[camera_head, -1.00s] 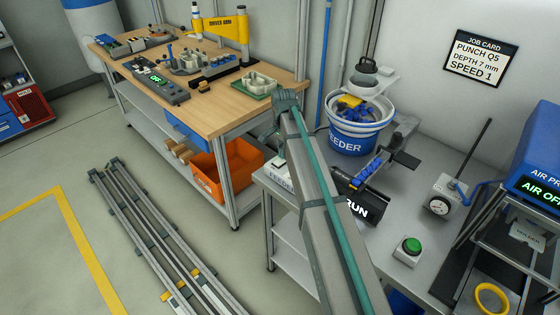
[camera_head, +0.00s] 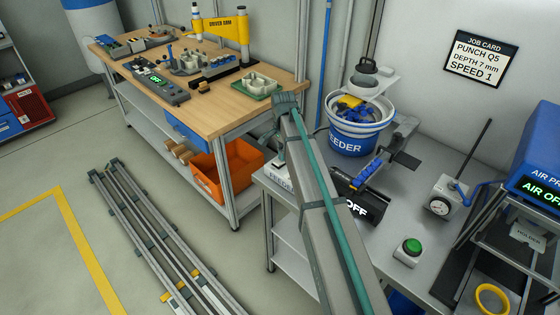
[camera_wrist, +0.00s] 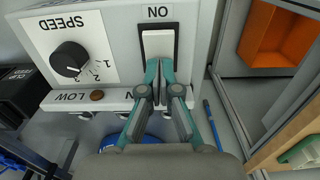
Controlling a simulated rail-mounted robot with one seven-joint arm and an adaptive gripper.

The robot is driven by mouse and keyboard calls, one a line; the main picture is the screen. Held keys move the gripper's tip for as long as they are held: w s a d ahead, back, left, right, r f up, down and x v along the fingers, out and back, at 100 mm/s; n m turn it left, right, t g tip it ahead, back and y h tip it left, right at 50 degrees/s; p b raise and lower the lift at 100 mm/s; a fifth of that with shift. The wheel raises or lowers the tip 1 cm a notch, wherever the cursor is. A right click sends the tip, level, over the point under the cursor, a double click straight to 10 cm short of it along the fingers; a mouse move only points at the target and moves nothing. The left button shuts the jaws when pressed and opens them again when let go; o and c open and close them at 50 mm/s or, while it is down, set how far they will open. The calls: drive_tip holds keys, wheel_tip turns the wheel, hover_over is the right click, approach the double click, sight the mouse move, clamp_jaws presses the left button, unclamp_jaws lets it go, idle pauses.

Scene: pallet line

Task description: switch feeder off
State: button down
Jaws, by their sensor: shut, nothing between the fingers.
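The feeder's control box shows in the wrist view with a white rocker switch (camera_wrist: 158,43) in a dark frame. The picture is turned, so its ON label reads upside down. My gripper (camera_wrist: 160,70) is shut and empty, its teal fingertips at the lower edge of the rocker in that view; I cannot tell whether they touch it.
A black speed knob (camera_wrist: 70,59) sits beside the switch. An orange bin (camera_head: 238,165) stands on the shelf under the wooden bench.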

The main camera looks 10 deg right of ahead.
drive_tip(key=shift+r+p, duration=1.95)
drive_tip(key=shift+r, duration=1.45)
drive_tip(key=shift+a+f, duration=0.1)
